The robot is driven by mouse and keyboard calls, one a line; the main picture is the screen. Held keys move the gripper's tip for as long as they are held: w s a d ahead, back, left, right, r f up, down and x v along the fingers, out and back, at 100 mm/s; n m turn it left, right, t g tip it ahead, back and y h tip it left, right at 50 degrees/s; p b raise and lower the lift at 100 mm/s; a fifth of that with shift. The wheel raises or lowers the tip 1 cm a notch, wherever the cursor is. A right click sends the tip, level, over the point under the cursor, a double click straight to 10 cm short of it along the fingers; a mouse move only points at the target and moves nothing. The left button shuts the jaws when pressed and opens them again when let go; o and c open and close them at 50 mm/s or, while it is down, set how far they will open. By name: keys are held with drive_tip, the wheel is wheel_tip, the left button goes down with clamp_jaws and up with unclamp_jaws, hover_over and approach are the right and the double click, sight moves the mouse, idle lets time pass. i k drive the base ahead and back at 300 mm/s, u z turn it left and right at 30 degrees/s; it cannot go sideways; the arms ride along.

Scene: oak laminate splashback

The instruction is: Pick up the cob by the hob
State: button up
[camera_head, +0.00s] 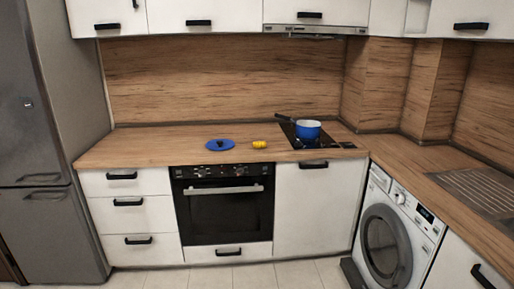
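The cob is a small yellow piece (259,144) lying on the wooden worktop (150,146). It is just left of the black hob (312,142), with a small gap between them. A blue pot (307,129) with a dark handle stands on the hob. My gripper is not in view.
A blue round lid or plate (220,145) with a dark middle lies left of the cob. The worktop's left part is clear. Below are an oven (224,206), white drawers (127,203) and a washing machine (392,236). A grey fridge (45,140) stands at left. An extractor hood (315,30) hangs above the hob.

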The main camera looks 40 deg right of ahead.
sight(261, 143)
drive_tip(key=z, duration=0.05)
drive_tip(key=i, duration=1)
drive_tip(key=u, duration=0.05)
